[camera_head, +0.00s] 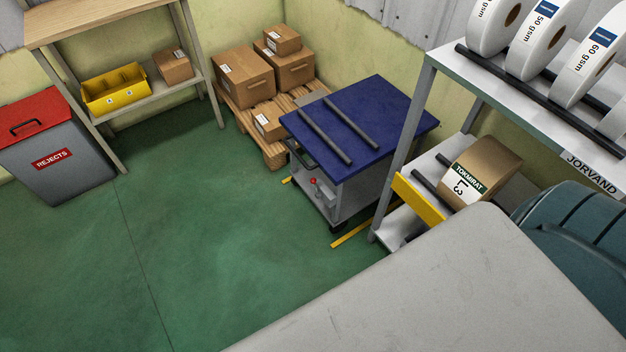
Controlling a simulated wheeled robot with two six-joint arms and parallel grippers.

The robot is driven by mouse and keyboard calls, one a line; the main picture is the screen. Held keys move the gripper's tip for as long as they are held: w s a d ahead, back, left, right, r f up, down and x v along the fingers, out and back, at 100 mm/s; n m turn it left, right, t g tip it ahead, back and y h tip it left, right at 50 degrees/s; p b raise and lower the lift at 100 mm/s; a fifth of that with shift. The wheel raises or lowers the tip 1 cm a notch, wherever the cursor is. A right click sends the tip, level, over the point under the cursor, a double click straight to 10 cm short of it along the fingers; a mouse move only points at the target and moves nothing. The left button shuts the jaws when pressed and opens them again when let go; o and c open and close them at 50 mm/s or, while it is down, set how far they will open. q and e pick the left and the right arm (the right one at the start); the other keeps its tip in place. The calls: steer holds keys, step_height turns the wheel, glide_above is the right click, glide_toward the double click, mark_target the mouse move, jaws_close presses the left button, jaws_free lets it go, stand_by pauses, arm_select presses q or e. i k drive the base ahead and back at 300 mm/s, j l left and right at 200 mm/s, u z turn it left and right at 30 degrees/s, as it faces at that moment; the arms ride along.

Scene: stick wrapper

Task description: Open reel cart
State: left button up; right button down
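The reel cart (345,177) stands on the green floor a little right of the middle. It has a blue top (395,108) with two dark parallel rails (347,123) lying across it, and nothing rests on them. A black handle (299,155) is on its left end, with a small red knob (313,181) below it. The grey lower body shows only partly, and I cannot tell whether any part of it is open. Neither of my grippers is in view.
A grey surface (440,290) fills the lower right. The left floor is clear before the rejects bin (60,180).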

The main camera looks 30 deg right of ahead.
mark_target(350, 135)
steer(key=l+z, duration=0.25)
steer(key=z, duration=0.25)
steer(key=i+l+z, duration=0.1)
steer(key=z, duration=0.4)
steer(key=i+l, duration=0.05)
steer(key=l, duration=0.05)
